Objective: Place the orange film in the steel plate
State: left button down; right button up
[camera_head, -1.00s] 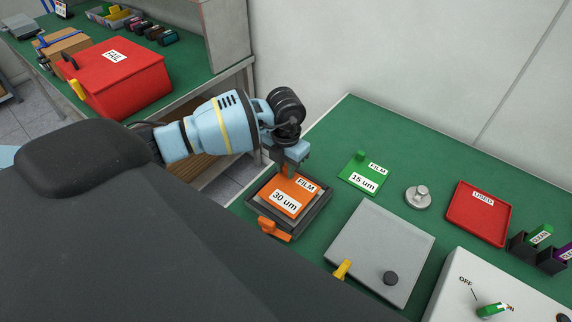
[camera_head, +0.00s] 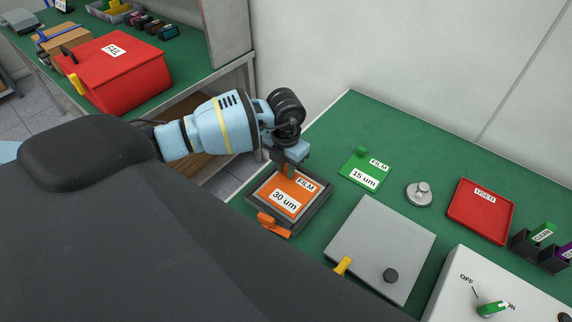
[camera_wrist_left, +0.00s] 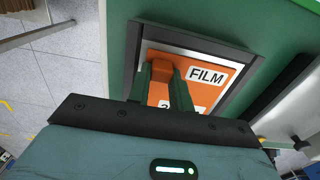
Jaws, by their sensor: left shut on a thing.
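The orange film (camera_head: 285,205), labelled FILM 30 um, shows in the head view inside a dark square frame (camera_head: 322,205) with a pale grey inner border. An orange lever sits at the frame's front corner. My left gripper (camera_head: 288,172) is shut on the film's upright orange grip, which stands between the green fingers in the left wrist view (camera_wrist_left: 162,72). The film looks flat within the frame; I cannot tell whether it touches the bottom. A flat grey metal plate (camera_head: 370,240) with a black knob and yellow tab lies to the right. My right gripper is not in view.
A green film (camera_head: 358,175), a small metal knob piece (camera_head: 420,193) and a red USED tray (camera_head: 480,210) lie farther right. A white switch box (camera_head: 510,290) stands front right. A red FAIL box (camera_head: 115,78) is on the other bench.

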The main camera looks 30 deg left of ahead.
pick_arm(q)
jog(key=c, duration=1.2)
grip_release()
notch_tip(320, 180, up, 8)
jog(key=shift+f, duration=0.1)
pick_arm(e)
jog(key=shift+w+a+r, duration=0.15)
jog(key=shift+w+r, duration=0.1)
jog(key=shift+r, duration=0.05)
